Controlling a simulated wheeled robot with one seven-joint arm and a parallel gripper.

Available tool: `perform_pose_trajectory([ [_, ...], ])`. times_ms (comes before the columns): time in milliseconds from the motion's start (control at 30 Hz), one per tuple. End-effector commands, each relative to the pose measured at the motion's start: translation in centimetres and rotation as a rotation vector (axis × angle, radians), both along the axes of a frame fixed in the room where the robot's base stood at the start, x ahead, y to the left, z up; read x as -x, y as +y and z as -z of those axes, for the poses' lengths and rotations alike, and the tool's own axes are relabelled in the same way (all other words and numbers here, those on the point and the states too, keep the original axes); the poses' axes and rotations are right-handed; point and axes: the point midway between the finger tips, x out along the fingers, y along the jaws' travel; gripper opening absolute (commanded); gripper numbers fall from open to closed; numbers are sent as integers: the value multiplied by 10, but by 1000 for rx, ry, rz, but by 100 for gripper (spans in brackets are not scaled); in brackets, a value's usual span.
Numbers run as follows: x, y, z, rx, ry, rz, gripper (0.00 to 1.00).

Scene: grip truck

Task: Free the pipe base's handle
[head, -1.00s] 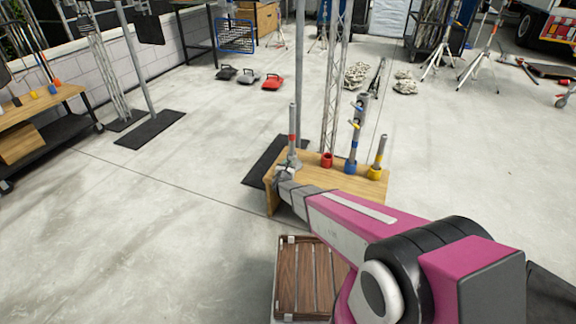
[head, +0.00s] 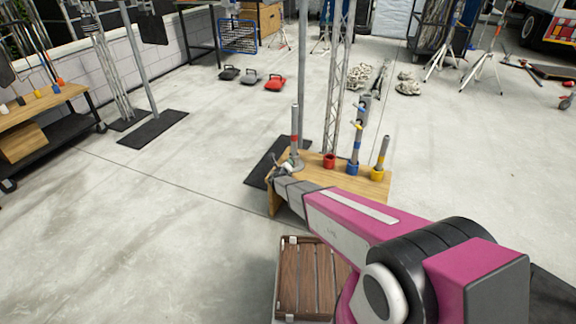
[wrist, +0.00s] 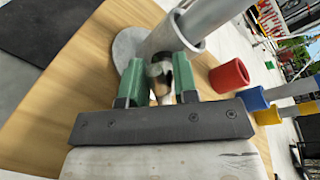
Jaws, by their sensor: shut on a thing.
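The pipe base is a grey round plate (wrist: 128,46) with an upright metal pipe in its collar. In the head view the pipe (head: 295,126) has a red band and stands at the left end of a wooden bench (head: 345,183). My gripper (wrist: 160,78) has green fingers, one on each side of a small metal handle (wrist: 159,70) at the collar. It is shut on this handle, low beside the pipe. The handle's far end is hidden by the fingers and collar. In the head view my gripper (head: 284,171) is small and partly hidden by my wrist.
A red collar (head: 329,160), a blue-based pipe (head: 352,167) and a yellow-based pipe (head: 377,173) stand to the right on the bench. A truss tower (head: 337,80) rises behind it. A slatted wooden crate (head: 305,275) lies in front. The floor at left is open.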

Motion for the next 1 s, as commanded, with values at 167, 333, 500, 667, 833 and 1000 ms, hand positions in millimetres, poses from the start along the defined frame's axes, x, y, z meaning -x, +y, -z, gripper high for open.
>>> perform_pose_trajectory([
  [167, 0, 2, 2, 132, 49, 0, 4],
  [333, -1, 3, 3, 234, 86, -2, 4],
  [500, -1, 3, 4, 301, 110, 0, 4],
  [667, -1, 3, 5, 338, 123, 0, 4],
  [833, -1, 3, 5, 350, 128, -1, 4],
  [1000, -1, 3, 5, 351, 128, -1, 4],
])
